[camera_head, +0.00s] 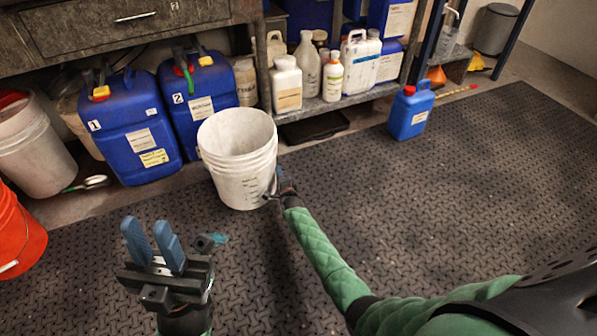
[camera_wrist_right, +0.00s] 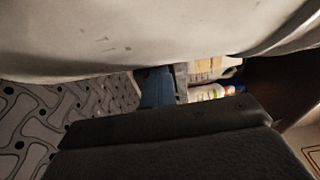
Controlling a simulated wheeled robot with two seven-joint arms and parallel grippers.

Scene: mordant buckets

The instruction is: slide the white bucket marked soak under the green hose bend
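The white bucket (camera_head: 232,170) stands upright and empty-looking on the dark mat; small dark marks on its side are too small to read. A short green hose bend (camera_head: 186,74) hangs at the cap of the blue jug numbered 2, behind and left of the bucket. My right gripper (camera_head: 279,186) is at the bucket's lower right side, close against it. In the right wrist view the pale bucket wall (camera_wrist_right: 150,40) fills the top and one blue finger shows below it; its other finger is hidden. My left gripper (camera_head: 152,240) is empty in front of the bucket, its blue fingers apart.
Blue jugs (camera_head: 135,130) stand left of the bucket, with a stained white bucket (camera_head: 30,145) and an orange bucket (camera_head: 18,235) further left. A shelf of bottles (camera_head: 335,103) is behind. A small blue jug (camera_head: 408,115) stands right. The mat (camera_head: 480,180) is clear at right.

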